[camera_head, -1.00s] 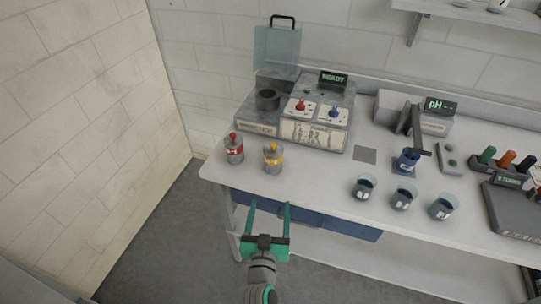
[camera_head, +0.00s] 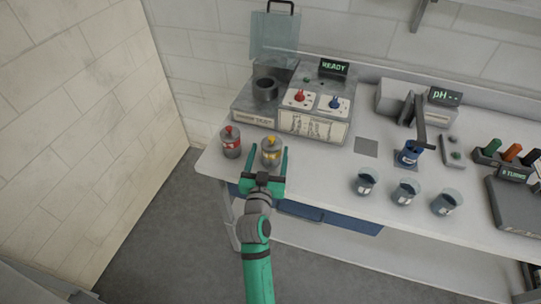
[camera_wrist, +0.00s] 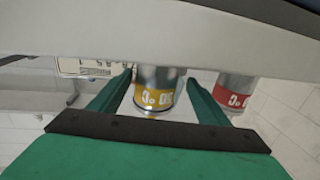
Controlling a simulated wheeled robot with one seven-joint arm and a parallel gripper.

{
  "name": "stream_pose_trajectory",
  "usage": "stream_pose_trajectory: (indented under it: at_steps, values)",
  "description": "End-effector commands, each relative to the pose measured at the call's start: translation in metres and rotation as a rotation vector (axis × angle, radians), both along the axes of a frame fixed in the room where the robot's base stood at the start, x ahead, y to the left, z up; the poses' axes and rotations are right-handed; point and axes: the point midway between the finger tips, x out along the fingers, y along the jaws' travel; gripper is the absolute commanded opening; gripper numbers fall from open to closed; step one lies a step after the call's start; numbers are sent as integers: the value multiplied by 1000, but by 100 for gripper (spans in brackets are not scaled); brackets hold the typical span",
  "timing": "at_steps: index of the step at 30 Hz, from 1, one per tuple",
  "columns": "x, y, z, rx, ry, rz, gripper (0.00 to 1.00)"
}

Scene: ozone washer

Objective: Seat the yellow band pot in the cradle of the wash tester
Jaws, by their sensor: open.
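The yellow band pot (camera_head: 271,152) stands upright near the left front of the bench, a grey pot with a yellow band and a yellow top. In the wrist view the yellow band pot (camera_wrist: 159,92) shows between the two fingers. My gripper (camera_head: 265,162) is open, its green fingers reaching toward the pot from the front, one on either side; I cannot tell whether they touch it. The wash tester (camera_head: 246,106) stands behind, with its clear lid raised and a READY display. Its dark round cradle (camera_head: 265,88) looks empty.
A red band pot (camera_head: 231,143) stands close to the left of the yellow one; it also shows in the wrist view (camera_wrist: 235,92). Several beakers (camera_head: 367,181), a pH meter (camera_head: 440,97) and a coloured rack stand to the right. Bare bench (camera_head: 318,165) lies between.

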Motion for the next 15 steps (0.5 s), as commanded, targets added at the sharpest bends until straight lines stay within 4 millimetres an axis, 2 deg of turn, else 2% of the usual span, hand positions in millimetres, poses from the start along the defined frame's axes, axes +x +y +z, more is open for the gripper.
stream_pose_trajectory:
  at_steps: [9,15]
  values:
    - [40,-13,3,1,-1,-9,70]
    - [47,-14,3,1,0,-8,70]
